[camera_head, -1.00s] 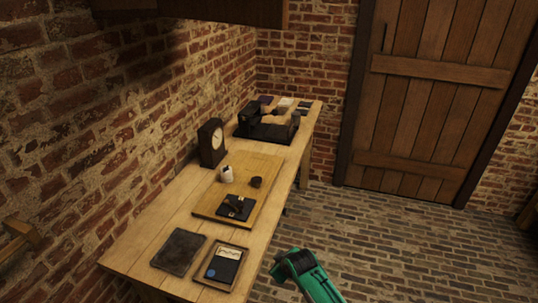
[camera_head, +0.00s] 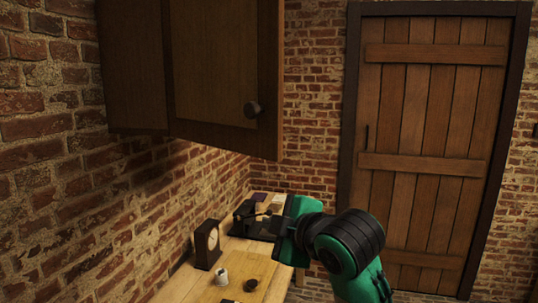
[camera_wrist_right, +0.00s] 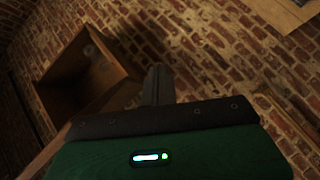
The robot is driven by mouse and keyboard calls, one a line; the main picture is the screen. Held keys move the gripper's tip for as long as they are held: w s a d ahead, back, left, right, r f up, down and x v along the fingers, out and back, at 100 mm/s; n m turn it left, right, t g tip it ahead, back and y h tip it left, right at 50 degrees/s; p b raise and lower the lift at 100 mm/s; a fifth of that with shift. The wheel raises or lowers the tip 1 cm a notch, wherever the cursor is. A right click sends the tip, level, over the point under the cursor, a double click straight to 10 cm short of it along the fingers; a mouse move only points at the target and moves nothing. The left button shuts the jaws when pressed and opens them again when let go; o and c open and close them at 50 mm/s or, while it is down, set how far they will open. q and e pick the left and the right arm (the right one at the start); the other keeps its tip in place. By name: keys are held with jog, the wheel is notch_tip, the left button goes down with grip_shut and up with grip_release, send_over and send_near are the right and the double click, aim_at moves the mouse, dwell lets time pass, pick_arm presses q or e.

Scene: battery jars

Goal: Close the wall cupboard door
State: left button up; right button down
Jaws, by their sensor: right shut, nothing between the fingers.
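The dark wooden wall cupboard (camera_head: 135,65) hangs on the brick wall at the upper left in the head view. Its door panel (camera_head: 215,75) carries a round dark knob (camera_head: 253,108) near its right edge. I cannot tell from the head view how far the door stands open. In the right wrist view a box-like wooden form (camera_wrist_right: 80,75), apparently the cupboard, shows a dark hollow. My right gripper (camera_head: 268,216) is shut and empty, below the cupboard and apart from the knob. Its fingers (camera_wrist_right: 157,85) also show in the right wrist view. My left gripper is out of view.
The wooden bench (camera_head: 205,286) runs along the wall below the cupboard. It bears a clock (camera_head: 208,244), a white jar (camera_head: 221,276), a small dark cup (camera_head: 251,284) and a black device (camera_head: 243,219). A plank door (camera_head: 425,120) stands at the back right.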

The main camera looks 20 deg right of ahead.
aim_at(270, 134)
jog(key=s+a+r+n+t+y, duration=0.1)
jog(key=s+r+n+t, duration=0.15)
jog(key=s+r, duration=0.45)
jog(key=s+r+n+t, duration=0.1)
jog(key=s+r+n, duration=0.3)
jog(key=r, duration=0.7)
jog(key=w+p, duration=0.8)
jog(key=p, duration=0.1)
jog(key=w+p, duration=0.4)
jog(key=shift+a+f, duration=0.15)
jog(key=shift+f, duration=0.1)
jog(key=shift+d+f+p, duration=0.1)
jog(key=shift+d+p, duration=0.25)
jog(key=shift+d, duration=0.2)
jog(key=shift+w, duration=0.1)
jog(key=shift+a, duration=0.1)
